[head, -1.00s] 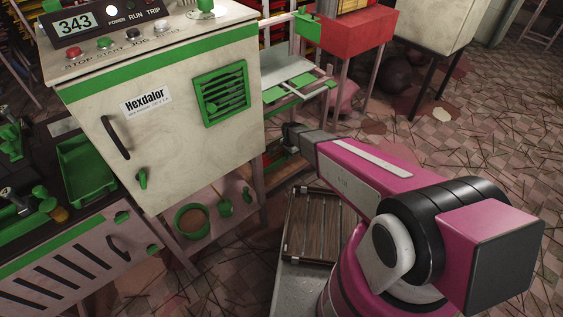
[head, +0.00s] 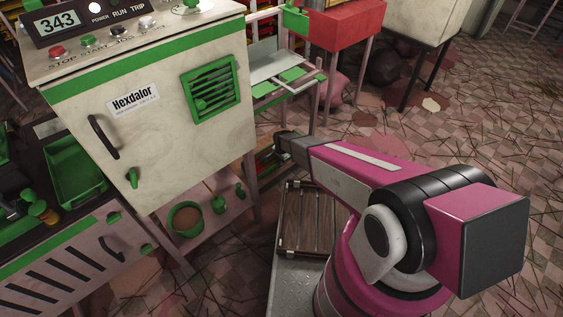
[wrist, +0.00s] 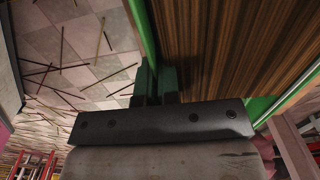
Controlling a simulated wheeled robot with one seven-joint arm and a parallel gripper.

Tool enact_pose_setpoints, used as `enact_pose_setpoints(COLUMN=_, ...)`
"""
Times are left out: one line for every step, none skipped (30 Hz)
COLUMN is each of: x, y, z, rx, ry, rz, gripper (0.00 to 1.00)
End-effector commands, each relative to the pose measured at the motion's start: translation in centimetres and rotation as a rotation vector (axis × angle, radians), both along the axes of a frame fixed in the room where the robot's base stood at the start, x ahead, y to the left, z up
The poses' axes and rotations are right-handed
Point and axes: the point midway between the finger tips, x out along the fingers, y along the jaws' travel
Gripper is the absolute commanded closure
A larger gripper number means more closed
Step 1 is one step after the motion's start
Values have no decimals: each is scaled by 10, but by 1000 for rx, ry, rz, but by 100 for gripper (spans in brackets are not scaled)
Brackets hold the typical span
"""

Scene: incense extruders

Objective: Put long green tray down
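A long tray with a green rim (wrist: 147,32) and brown striped contents (wrist: 225,45), which look like thin sticks, fills the upper right of the wrist view. My gripper (wrist: 156,82) has its two fingers close together at the near end of the green rim, and they appear closed on it. The fingertips are dark and the exact contact is hard to see.
The cream Hexdalor cabinet (head: 160,150) stands left of my arm. Beyond it is a white and green rack (head: 282,75) beside a red box (head: 345,28). A smaller green tray (head: 75,172) lies at left. Tiled floor (head: 480,140) at right is open, strewn with sticks.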

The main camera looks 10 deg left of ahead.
Motion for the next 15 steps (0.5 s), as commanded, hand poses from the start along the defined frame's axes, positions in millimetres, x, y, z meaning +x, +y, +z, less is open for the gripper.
enact_pose_setpoints(x=0, y=0, z=-1, rx=1, ry=-1, rz=0, gripper=100)
enact_pose_setpoints(x=0, y=0, z=-2, rx=1, ry=-1, rz=0, gripper=100)
enact_pose_setpoints(x=0, y=0, z=-3, rx=0, ry=0, rz=0, gripper=94)
enact_pose_setpoints(x=0, y=0, z=-2, rx=0, ry=0, rz=0, gripper=84)
enact_pose_setpoints(x=0, y=0, z=-2, rx=0, ry=0, rz=0, gripper=74)
enact_pose_setpoints(x=0, y=0, z=-2, rx=0, ry=0, rz=0, gripper=72)
enact_pose_setpoints(x=0, y=0, z=-2, rx=0, ry=0, rz=0, gripper=72)
enact_pose_setpoints(x=0, y=0, z=-2, rx=0, ry=0, rz=0, gripper=72)
enact_pose_setpoints(x=0, y=0, z=-2, rx=0, ry=0, rz=0, gripper=72)
enact_pose_setpoints(x=0, y=0, z=-2, rx=0, ry=0, rz=0, gripper=72)
enact_pose_setpoints(x=0, y=0, z=-2, rx=0, ry=0, rz=0, gripper=72)
enact_pose_setpoints(x=0, y=0, z=-2, rx=0, ry=0, rz=0, gripper=72)
enact_pose_setpoints(x=0, y=0, z=-2, rx=0, ry=0, rz=0, gripper=72)
enact_pose_setpoints(x=0, y=0, z=-1, rx=0, ry=0, rz=0, gripper=72)
enact_pose_setpoints(x=0, y=0, z=0, rx=0, ry=0, rz=0, gripper=72)
